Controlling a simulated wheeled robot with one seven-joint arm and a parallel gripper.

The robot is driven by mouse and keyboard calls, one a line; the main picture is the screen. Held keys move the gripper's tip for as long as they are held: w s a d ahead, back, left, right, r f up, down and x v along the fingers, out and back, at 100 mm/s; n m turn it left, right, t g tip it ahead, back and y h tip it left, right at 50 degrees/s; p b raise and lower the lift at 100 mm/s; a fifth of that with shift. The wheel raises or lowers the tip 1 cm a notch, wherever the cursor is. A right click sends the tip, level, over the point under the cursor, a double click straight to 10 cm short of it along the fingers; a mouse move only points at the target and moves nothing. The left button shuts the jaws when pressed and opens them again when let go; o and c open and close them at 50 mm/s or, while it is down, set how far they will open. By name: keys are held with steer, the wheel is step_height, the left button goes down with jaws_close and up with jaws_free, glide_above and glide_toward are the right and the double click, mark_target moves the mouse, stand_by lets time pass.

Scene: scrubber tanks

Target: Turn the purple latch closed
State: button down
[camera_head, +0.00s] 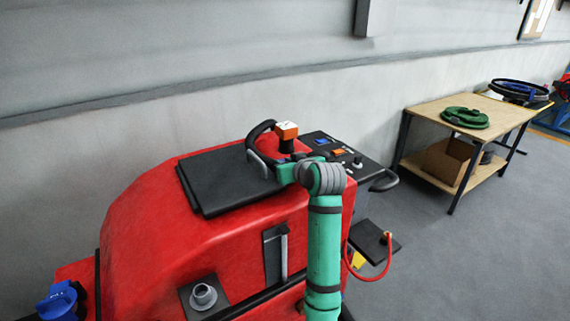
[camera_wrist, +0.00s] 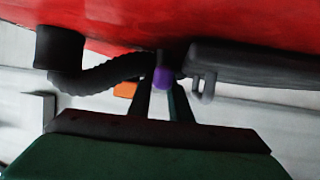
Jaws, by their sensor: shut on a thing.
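The purple latch (camera_wrist: 163,78) shows in the wrist view as a small rounded purple piece under the red body of the scrubber. My gripper (camera_wrist: 162,88) has its two dark fingers on either side of it, shut on the latch. In the head view I cannot make out the latch; my green wrist and arm are in front of that part. The red scrubber machine (camera_head: 150,230) has a black lid (camera_head: 225,180) on top, and my wrist is at the lid's right end.
A black ribbed hose (camera_wrist: 105,73) and a dark bar (camera_wrist: 250,68) flank the latch. An orange-and-white block (camera_head: 287,131) and a control panel (camera_head: 350,150) are near my wrist. A wooden table (camera_head: 480,105) stands at the right, with clear floor before it.

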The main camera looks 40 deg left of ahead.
steer(key=m+t+h, duration=0.2)
steer(key=m+t, duration=0.1)
steer(key=shift+s+a, duration=0.2)
steer(key=shift+m+t+h, duration=1.1)
steer(key=shift+m+h, duration=0.9)
steer(key=shift+h, duration=0.2)
steer(key=shift+s+a, duration=0.1)
steer(key=shift+a, duration=0.05)
steer(key=c, duration=1.6)
jaws_free()
steer(key=shift+y, duration=0.3)
